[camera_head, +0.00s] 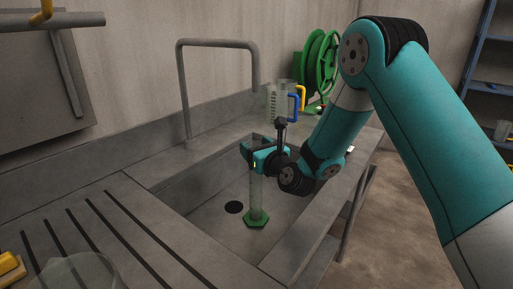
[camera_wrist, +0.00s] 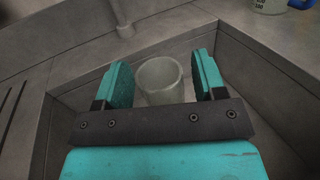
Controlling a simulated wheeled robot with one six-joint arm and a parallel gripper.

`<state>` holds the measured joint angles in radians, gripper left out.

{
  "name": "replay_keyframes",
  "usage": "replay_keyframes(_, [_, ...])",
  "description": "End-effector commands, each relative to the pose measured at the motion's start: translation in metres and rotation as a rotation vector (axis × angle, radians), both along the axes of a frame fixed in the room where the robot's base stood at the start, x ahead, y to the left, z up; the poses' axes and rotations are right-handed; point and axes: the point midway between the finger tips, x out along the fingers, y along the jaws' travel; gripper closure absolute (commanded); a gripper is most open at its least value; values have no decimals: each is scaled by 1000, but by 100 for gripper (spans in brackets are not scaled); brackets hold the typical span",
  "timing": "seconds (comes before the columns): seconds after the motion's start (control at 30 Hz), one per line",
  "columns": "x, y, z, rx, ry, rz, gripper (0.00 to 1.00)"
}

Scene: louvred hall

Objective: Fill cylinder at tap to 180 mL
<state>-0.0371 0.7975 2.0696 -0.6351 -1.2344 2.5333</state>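The measuring cylinder (camera_head: 256,196) is a clear tube on a green hexagonal foot, standing upright in the sink basin. In the wrist view its round open mouth (camera_wrist: 161,76) lies between my two teal fingers. My gripper (camera_head: 258,157) is at the upper part of the tube. It is open around the tube, and a narrow gap shows on each side in the wrist view. The grey arched tap (camera_head: 184,92) rises from the sink's back ledge, its spout end above the basin. No water stream shows. The liquid level and scale marks cannot be read.
The drain hole (camera_head: 234,207) lies left of the cylinder's foot. A clear jug with a blue handle (camera_head: 292,108) stands on the back ledge, with a yellow handle beside it. A green hose reel (camera_head: 318,62) is behind. A grooved drainboard (camera_head: 95,225) lies left.

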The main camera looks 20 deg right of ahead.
Motion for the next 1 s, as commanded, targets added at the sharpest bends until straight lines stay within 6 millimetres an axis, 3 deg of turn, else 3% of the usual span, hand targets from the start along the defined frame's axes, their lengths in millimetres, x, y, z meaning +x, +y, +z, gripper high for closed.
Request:
replay_keyframes(0.37, [-6,-2,-1,1,1,-1,36])
replay_keyframes(1.0, [-106,-26,-1,0,-1,-2,36])
